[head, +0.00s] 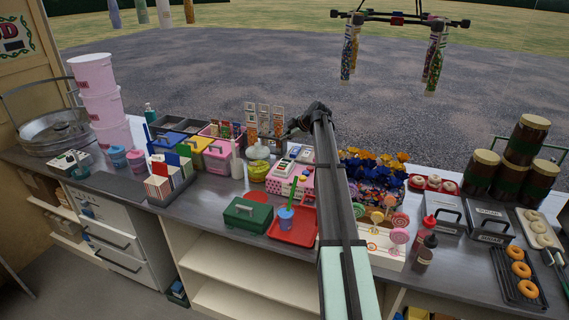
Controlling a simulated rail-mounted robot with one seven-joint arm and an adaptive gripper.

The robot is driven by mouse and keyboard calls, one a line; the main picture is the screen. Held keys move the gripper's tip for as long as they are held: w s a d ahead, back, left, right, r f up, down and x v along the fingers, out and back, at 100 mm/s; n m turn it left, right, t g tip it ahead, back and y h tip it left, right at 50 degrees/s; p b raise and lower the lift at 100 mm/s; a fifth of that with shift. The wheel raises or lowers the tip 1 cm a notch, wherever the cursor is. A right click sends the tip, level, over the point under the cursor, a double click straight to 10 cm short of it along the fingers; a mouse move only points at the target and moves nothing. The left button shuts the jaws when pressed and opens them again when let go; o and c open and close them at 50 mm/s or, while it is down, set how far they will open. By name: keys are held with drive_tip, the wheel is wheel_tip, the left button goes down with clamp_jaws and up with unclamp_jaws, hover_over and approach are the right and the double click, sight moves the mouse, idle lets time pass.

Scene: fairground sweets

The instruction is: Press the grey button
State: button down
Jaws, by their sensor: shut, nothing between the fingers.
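In the head view, my gripper (286,135) is at the far end of my outstretched arm, above the back of the counter and pointing left. Its fingers are small and dark in this view; it is shut and holds nothing. Just below and in front of it, a small light device (290,162) rests on a pink dotted box (282,184). I cannot make out a grey button for certain at this size. My gripper appears apart from the device, and my arm hides part of the counter to the right of it.
A red tray (307,236) with a blue cup (286,218) and a green box (246,214) lie in front. A yellow-green bowl (258,172) stands left of the pink box. Blue and orange wrapped sweets (374,172) crowd the right of my arm. Bottles hang from a rack (400,18) above.

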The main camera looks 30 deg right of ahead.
drive_tip(key=shift+f, duration=0.15)
drive_tip(key=b, duration=0.2)
hover_over(285, 163)
wheel_tip(285, 163, down, 7)
drive_tip(key=shift+d+f, duration=0.1)
drive_tip(key=shift+f+b, duration=0.3)
drive_tip(key=shift+f, duration=0.4)
drive_tip(key=shift+f, duration=0.15)
idle(1.0)
drive_tip(key=shift+f+b, duration=0.3)
drive_tip(key=shift+b, duration=0.4)
drive_tip(key=shift+f+b, duration=0.3)
drive_tip(key=shift+b, duration=0.2)
idle(0.4)
idle(0.4)
drive_tip(key=shift+r, duration=0.75)
drive_tip(key=shift+r, duration=0.1)
